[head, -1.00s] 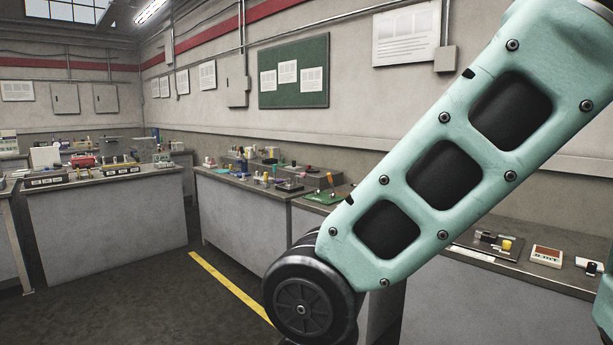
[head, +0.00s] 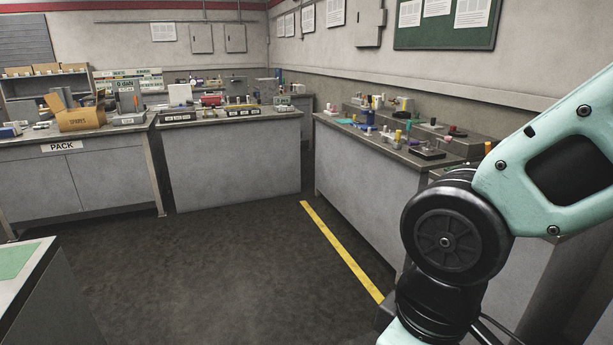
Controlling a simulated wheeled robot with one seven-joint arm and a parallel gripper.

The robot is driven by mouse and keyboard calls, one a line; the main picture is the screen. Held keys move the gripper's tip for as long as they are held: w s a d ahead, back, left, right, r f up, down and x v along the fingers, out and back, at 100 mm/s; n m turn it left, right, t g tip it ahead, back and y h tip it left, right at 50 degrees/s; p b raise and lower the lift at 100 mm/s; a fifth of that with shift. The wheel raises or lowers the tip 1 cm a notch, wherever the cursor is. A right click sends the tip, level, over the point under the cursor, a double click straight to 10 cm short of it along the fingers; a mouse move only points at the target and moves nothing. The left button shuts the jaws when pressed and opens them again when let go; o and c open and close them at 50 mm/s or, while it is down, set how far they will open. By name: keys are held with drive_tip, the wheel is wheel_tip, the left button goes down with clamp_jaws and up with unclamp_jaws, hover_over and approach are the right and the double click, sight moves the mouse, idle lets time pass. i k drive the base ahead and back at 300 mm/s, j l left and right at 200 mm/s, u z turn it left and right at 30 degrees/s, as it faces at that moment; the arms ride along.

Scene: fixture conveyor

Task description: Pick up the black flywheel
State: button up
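I cannot make out a black flywheel among the small parts in view. The large black disc in the head view is a joint of my own arm. Several small coloured parts and dark fixtures stand on the right bench (head: 365,185), too small to tell apart. A black block (head: 427,153) lies near that bench's front end. My gripper is outside the picture; only the green arm link and black joint show at the right.
A back bench (head: 235,155) carries labelled trays and a red device (head: 211,100). The PACK bench (head: 80,180) at left holds a cardboard box (head: 82,119). A table corner (head: 22,262) juts in at lower left. The dark floor (head: 210,265) is clear, with a yellow line (head: 340,250).

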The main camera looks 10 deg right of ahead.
sight(453, 132)
drive_tip(key=i+u, duration=0.45)
drive_tip(key=i, duration=1.5)
drive_tip(key=i+l+z, duration=0.15)
drive_tip(key=i+z, duration=0.3)
drive_tip(key=i, duration=0.15)
drive_tip(key=i+j+z, duration=0.1)
drive_tip(key=i+z, duration=0.4)
drive_tip(key=i, duration=0.15)
drive_tip(key=i+j+z, duration=0.3)
drive_tip(key=i+z, duration=0.15)
drive_tip(key=i, duration=0.15)
